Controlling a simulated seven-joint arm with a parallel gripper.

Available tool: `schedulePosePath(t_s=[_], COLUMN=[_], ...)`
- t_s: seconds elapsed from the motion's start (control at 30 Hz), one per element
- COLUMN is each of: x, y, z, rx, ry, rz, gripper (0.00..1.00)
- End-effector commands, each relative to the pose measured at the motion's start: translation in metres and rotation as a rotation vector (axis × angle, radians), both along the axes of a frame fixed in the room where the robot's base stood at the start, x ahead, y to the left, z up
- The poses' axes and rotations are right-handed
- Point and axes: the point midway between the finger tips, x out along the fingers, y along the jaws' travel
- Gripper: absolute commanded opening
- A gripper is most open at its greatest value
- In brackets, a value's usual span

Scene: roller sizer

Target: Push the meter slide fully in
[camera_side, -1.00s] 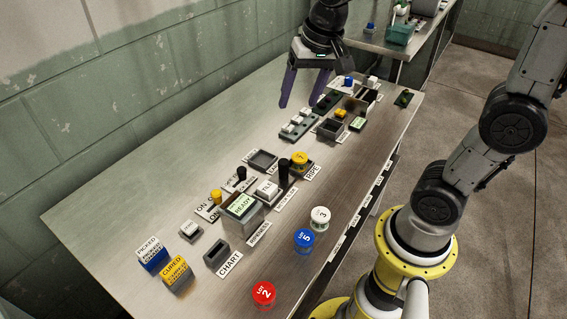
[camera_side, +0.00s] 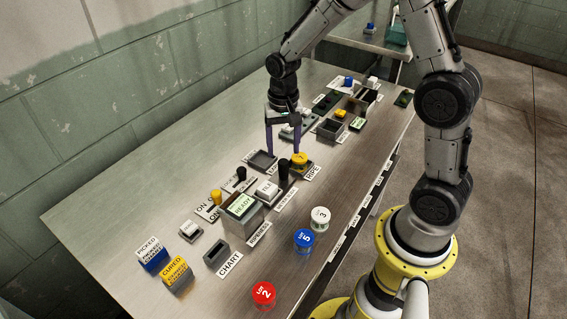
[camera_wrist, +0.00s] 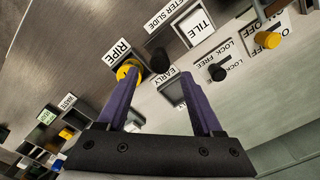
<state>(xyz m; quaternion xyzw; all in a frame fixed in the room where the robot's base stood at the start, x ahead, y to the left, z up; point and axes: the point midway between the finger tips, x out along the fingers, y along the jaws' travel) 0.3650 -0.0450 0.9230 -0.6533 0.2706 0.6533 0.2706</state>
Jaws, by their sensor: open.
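The meter slide's black upright handle (camera_side: 283,174) stands beside a white block, with the slide's label (camera_side: 286,200) lying in front. In the wrist view the handle's dark top (camera_wrist: 158,62) shows just beyond the fingertips, near the partly cut-off METER SLIDE label (camera_wrist: 163,14). My gripper (camera_side: 284,152) points down with its purple fingers spread and nothing between them. It hovers over the area just behind the handle; I cannot tell whether it touches anything. In the wrist view my gripper (camera_wrist: 153,73) has its fingers apart. How far in the slide sits is not clear.
A yellow disc (camera_side: 300,159) sits by the RIPE label, close to my right fingertip. An empty dark tray (camera_side: 262,160) is left of the fingers. A black lock knob (camera_side: 241,173), yellow switch knob (camera_side: 215,196) and READY display (camera_side: 242,205) stand nearby.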

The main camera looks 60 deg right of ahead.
Motion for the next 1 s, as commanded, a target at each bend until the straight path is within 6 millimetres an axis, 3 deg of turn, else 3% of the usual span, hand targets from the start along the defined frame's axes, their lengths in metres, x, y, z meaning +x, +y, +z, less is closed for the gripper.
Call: schedulePosePath(t_s=[0.1, 0.3, 0.5, 0.77, 1.0], x=[-0.002, -0.001, -0.001, -0.001, 0.000], y=[0.000, 0.000, 0.000, 0.000, 0.000], z=[-0.024, -0.051, -0.062, -0.063, -0.062], rx=[0.001, 0.001, 0.000, 0.000, 0.000], ry=[0.006, 0.004, 0.001, 0.000, 0.000], rz=[0.000, 0.000, 0.000, 0.000, 0.000], gripper=[0.68, 0.68, 0.68, 0.68, 0.26])
